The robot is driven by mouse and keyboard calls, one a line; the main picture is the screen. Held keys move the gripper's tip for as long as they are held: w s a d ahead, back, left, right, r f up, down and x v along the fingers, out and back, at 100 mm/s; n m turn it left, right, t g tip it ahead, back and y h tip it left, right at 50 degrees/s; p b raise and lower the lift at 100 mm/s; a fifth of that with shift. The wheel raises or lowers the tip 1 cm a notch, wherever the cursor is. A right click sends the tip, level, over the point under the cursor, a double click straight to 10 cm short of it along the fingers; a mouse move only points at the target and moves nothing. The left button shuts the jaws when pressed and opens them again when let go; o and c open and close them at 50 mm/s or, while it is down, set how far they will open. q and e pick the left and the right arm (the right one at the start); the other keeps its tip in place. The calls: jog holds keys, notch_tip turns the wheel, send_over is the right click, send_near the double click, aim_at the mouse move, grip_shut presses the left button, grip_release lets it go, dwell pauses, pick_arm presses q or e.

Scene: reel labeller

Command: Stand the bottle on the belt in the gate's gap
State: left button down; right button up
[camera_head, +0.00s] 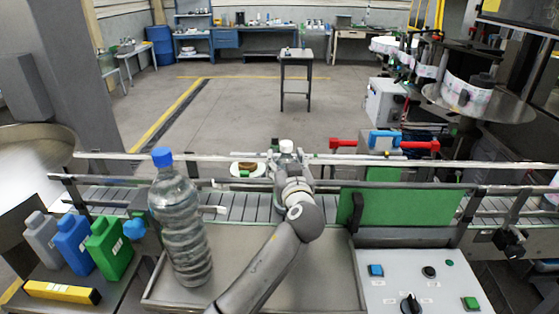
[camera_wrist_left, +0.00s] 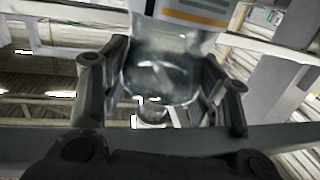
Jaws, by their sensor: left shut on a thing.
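My left gripper (camera_head: 289,172) reaches over the conveyor belt (camera_head: 240,205) and is shut on a clear bottle (camera_wrist_left: 160,72). In the left wrist view, the bottle sits between both fingers, with a white, orange and grey label at the top of the picture. In the head view, only the bottle's white top (camera_head: 286,146) shows above the gripper; the rest is hidden. The gap between the bottle's base and the belt cannot be judged. A red-handled fixture with a blue block (camera_head: 384,140), possibly the gate, stands behind the belt to the right. My right gripper is not in view.
A large blue-capped water bottle (camera_head: 181,222) stands left of my arm. Grey, blue and green jugs (camera_head: 110,247) stand farther left. A green panel (camera_head: 398,217) and a control box (camera_head: 425,285) are at the right. Metal rails (camera_head: 470,163) run along the belt.

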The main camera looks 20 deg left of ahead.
pick_arm(q)
jog(key=shift+w+a+f, duration=0.1)
jog(key=shift+w+a, duration=0.1)
jog(key=shift+a, duration=0.3)
jog(key=c, duration=0.7)
grip_release()
jog(key=shift+s+d, duration=0.25)
jog(key=shift+d, duration=0.15)
jog(key=shift+c, duration=0.2)
jog(key=shift+o, duration=1.1)
jog(key=shift+s+d+r, duration=0.2)
jog(key=shift+d+r, duration=0.05)
jog(key=shift+d, duration=0.2)
jog(key=shift+w+a+f, duration=0.15)
jog(key=shift+a, duration=0.2)
jog(key=b+v, duration=0.4)
jog(key=v, duration=0.8)
jog(key=shift+b, duration=0.35)
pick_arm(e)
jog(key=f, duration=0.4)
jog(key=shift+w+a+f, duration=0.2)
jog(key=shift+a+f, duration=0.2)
pick_arm(q)
jog(key=shift+d, duration=0.1)
